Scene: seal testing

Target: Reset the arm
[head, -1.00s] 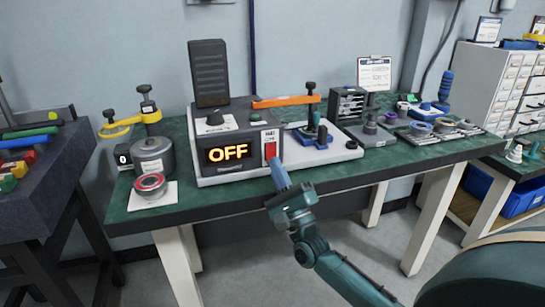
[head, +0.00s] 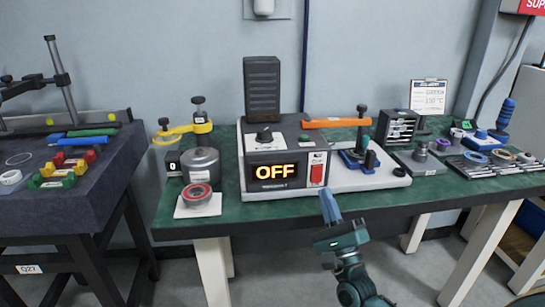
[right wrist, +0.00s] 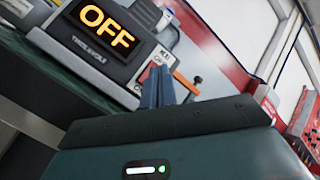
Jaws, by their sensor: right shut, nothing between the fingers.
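My right gripper (head: 329,207) is shut and empty. Its fingertips point up at the front edge of the green table, just below the red switch (head: 317,174) of the sealing machine and apart from it. The machine (head: 262,192) is a grey and white box with a lit display (head: 275,172) reading OFF. An orange lever arm (head: 336,123) reaches right from it over a white base. In the right wrist view the shut fingers (right wrist: 156,86) show below the OFF display (right wrist: 106,26). My left gripper does not show.
A grey pot with a yellow clamp (head: 200,165) and a red-ringed roll on a white card (head: 198,196) stand left of the machine. Small tools and a blue-handled tool (head: 503,115) lie at the right. A dark bench (head: 100,185) stands at the left, with a gap between.

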